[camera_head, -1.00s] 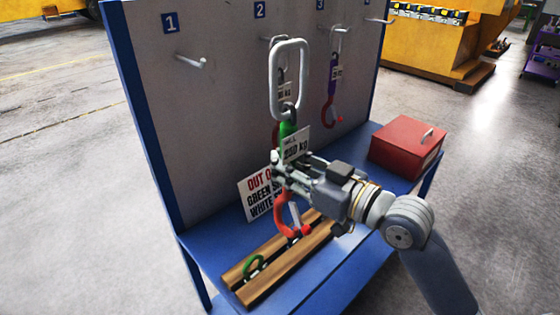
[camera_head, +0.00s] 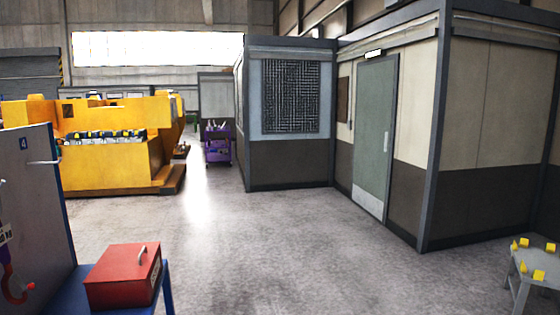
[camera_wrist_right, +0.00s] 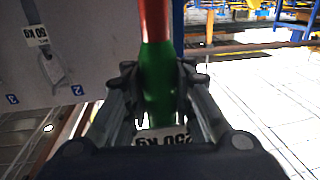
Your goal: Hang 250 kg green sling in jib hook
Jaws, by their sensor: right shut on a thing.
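In the right wrist view my right gripper (camera_wrist_right: 158,88) is shut on the green sling (camera_wrist_right: 158,65). The sling's green body passes between the fingers, and a red part extends from it to the top of the picture. A white tag (camera_wrist_right: 165,137) reading 250 kg, upside down, hangs by the fingers. The sling's far ends are out of the picture. My right gripper is outside the head view, and my left gripper is in neither view. I see no jib hook.
The sling rack's panel (camera_head: 35,190) stands at the left, with a red box (camera_head: 123,275) on its blue shelf. Yellow machinery (camera_head: 110,165) and a purple cart (camera_head: 217,146) stand beyond. A booth with a green door (camera_head: 375,135) and a grey table (camera_head: 540,268) are right. The middle floor is clear.

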